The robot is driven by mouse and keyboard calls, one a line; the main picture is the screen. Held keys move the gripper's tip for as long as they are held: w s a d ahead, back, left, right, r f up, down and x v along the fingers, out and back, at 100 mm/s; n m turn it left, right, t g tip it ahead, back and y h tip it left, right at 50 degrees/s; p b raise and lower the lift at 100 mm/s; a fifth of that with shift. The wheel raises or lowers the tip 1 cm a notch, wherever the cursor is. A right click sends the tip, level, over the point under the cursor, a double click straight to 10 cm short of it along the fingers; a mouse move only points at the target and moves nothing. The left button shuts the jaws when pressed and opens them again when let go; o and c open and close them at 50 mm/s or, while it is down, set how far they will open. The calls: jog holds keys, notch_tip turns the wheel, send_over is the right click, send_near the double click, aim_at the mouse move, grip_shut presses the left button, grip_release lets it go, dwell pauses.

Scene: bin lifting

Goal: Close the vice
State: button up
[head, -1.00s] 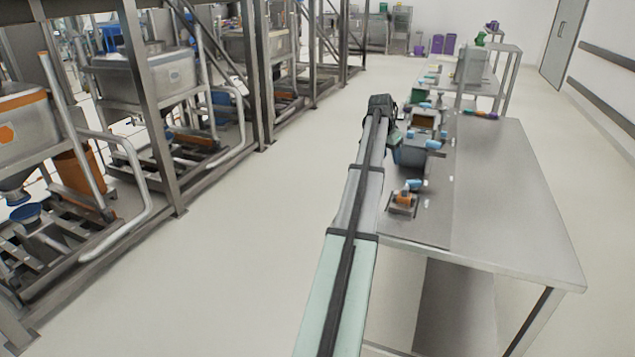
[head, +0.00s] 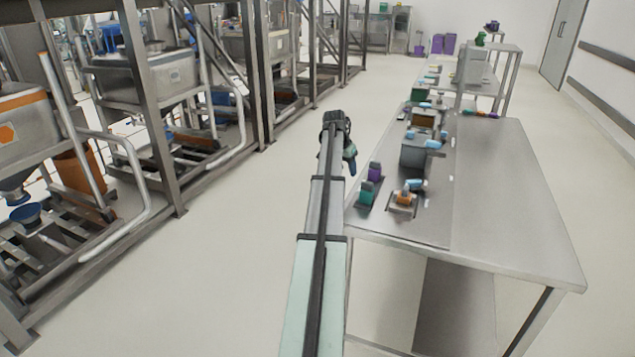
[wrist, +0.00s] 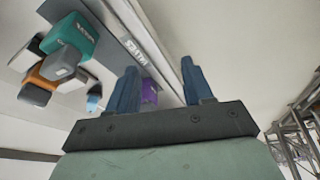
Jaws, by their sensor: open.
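My gripper (head: 350,160) hangs just off the left edge of the bench in the head view. The wrist view shows its two blue fingers (wrist: 160,82) spread apart, with nothing held. A small fixture with a teal block (head: 366,192) and a purple block (head: 374,171) stands at the bench's left edge, nearer the camera than the gripper. A fixture with orange and blue parts (head: 405,196) sits to its right. The wrist view shows a teal block (wrist: 75,38), an orange block (wrist: 36,92) and a purple part (wrist: 149,92) beyond the fingers. I cannot tell which is the vice.
The steel bench (head: 515,200) has a wide clear area on its right. A dark grey bin (head: 414,155) and several small coloured parts stand along its left side. Metal frames and hoppers (head: 150,72) line the left, with open floor (head: 230,240) between.

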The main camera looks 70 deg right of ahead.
jog(key=w+a+f+n, duration=0.1)
jog(key=w+a+f, duration=0.3)
jog(key=w, duration=0.5)
jog(key=shift+f, duration=0.8)
